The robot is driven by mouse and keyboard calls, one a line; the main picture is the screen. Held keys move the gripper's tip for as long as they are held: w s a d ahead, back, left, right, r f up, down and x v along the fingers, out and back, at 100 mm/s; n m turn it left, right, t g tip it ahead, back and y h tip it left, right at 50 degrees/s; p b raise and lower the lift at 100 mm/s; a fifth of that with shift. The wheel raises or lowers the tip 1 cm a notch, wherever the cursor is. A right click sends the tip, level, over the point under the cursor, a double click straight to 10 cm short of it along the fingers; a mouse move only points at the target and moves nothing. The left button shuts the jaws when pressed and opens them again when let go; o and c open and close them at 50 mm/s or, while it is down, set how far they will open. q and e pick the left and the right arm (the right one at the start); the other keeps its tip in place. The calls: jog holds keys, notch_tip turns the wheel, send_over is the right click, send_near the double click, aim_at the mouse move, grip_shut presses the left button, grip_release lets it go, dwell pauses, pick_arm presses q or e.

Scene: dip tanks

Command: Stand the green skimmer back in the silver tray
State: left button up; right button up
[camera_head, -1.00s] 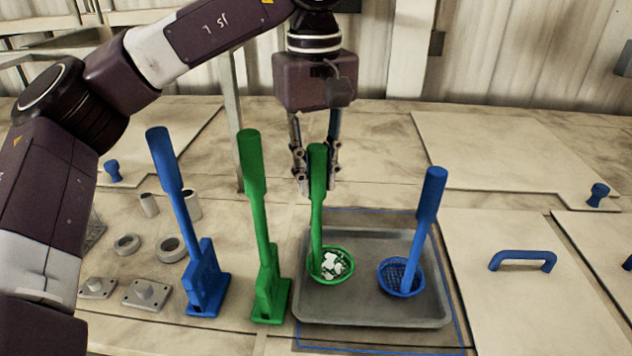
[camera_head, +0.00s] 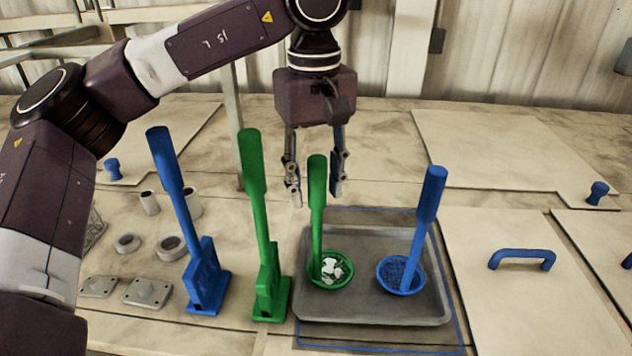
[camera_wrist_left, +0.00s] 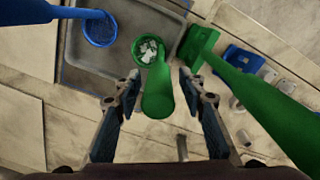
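The green skimmer (camera_head: 318,215) stands upright in the left part of the silver tray (camera_head: 375,309), its bowl on the tray floor with white pieces in it. It also shows in the left wrist view (camera_wrist_left: 157,92). My left gripper (camera_head: 316,198) is open, its fingers on either side of the top of the green handle and apart from it. In the left wrist view my left gripper (camera_wrist_left: 160,85) has a clear gap on both sides of the handle. My right gripper is not in view.
A blue skimmer (camera_head: 427,215) stands in the tray's right part. Left of the tray are a green brush (camera_head: 260,230) and a blue brush (camera_head: 183,220), both upright. Grey metal parts (camera_head: 147,292) lie further left. A lid with a blue handle (camera_head: 522,258) is at right.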

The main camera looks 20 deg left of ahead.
aim_at(317, 157)
pick_arm(q)
notch_tip(317, 157, up, 4)
jog(key=shift+f+b, duration=0.25)
jog(key=shift+b, duration=0.25)
notch_tip(317, 157, up, 9)
jog(key=shift+s+f+p, duration=0.1)
jog(key=shift+p, duration=0.7)
jog(key=shift+f, duration=0.1)
